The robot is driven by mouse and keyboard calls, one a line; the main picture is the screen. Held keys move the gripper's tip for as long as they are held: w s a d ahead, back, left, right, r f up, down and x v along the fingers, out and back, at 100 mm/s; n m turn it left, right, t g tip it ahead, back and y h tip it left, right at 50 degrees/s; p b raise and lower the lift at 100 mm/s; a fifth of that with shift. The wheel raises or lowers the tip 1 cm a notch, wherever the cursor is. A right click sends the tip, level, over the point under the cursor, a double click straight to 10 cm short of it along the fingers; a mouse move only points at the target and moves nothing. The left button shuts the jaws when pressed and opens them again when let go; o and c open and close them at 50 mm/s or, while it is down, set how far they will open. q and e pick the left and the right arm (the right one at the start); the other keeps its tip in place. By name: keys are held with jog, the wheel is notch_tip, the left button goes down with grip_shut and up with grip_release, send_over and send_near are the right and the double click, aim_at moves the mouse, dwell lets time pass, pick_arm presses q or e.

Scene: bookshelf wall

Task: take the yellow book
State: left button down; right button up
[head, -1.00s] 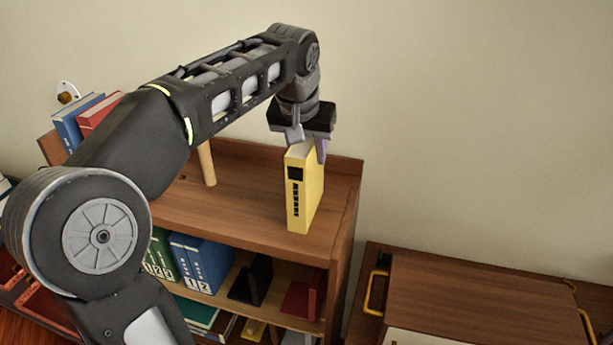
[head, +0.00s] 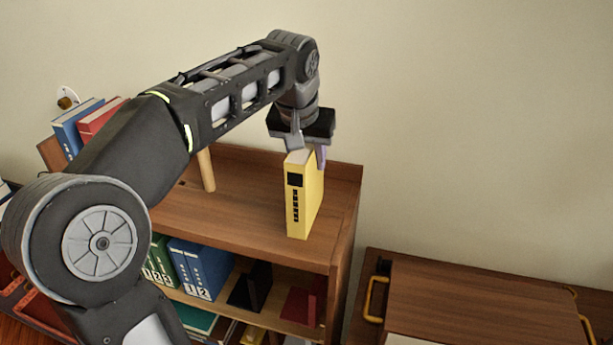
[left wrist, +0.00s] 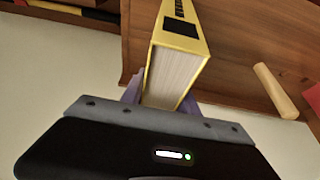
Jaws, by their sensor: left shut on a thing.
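The yellow book (head: 306,196) stands upright on the top of the wooden bookshelf, near its right end, with its dark-marked spine toward me. My left gripper (head: 308,155) comes down from above and is shut on the upper part of the book. In the left wrist view the book (left wrist: 182,62) sits between the two purple-tipped fingers (left wrist: 160,92), with its white page edges facing the camera. Whether the book's bottom touches the shelf top is hard to tell. My right gripper is not in view.
A wooden peg (head: 206,168) stands on the shelf top left of the book. Blue (head: 76,128) and red books lean at the far left. Blue binders (head: 198,268) and bookends fill the shelf below. A lower wooden cabinet (head: 480,298) with yellow handles stands at the right.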

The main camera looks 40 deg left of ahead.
pick_arm(q)
jog(key=shift+r, duration=0.15)
jog(key=shift+r, duration=0.2)
notch_tip(320, 180, up, 5)
jog(key=shift+f, duration=0.15)
notch_tip(320, 180, up, 5)
jog(key=p, duration=0.3)
jog(key=shift+f+p, duration=0.15)
jog(key=shift+p, duration=0.15)
jog(key=shift+r+p, duration=0.35)
jog(key=shift+f, duration=0.1)
